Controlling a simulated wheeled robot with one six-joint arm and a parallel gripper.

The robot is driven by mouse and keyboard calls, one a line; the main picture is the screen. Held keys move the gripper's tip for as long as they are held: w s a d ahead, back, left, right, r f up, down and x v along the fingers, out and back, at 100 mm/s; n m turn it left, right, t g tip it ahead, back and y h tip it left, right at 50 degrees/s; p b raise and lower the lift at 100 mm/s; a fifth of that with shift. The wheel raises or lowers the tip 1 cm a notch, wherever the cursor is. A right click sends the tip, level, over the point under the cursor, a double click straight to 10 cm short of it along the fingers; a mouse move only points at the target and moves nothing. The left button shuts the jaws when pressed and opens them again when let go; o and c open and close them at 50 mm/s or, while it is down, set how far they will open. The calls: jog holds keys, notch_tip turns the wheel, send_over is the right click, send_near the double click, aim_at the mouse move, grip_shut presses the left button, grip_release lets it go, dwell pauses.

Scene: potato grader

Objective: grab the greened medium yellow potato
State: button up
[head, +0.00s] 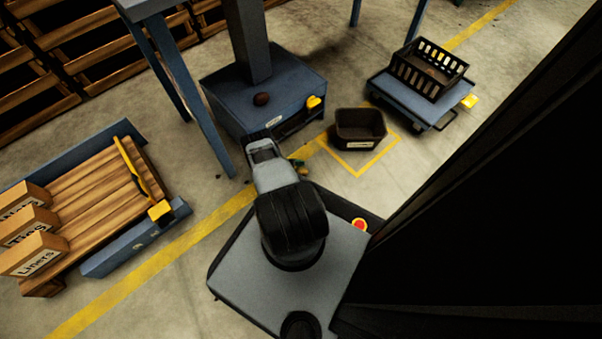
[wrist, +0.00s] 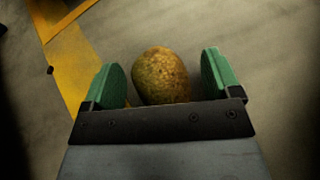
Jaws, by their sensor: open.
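The potato (wrist: 160,76) is yellow-brown with a greenish tint and dark speckles. In the wrist view it lies on the concrete floor between the green fingers of my gripper (wrist: 163,84). The fingers are open, with a narrow gap on each side of the potato. Its near end is hidden behind the dark gripper body. In the head view my gripper (head: 300,167) is low near the yellow floor line, mostly hidden by my arm; I cannot clearly tell the potato there.
A dark bin (head: 360,128) stands in a yellow floor square to the right. A blue machine base (head: 270,95) with a dark reddish potato (head: 261,99) on it is behind. A blue cart (head: 405,100) carries a black crate (head: 432,68). A pallet (head: 100,205) with boxes is left.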

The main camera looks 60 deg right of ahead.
jog(key=c, duration=1)
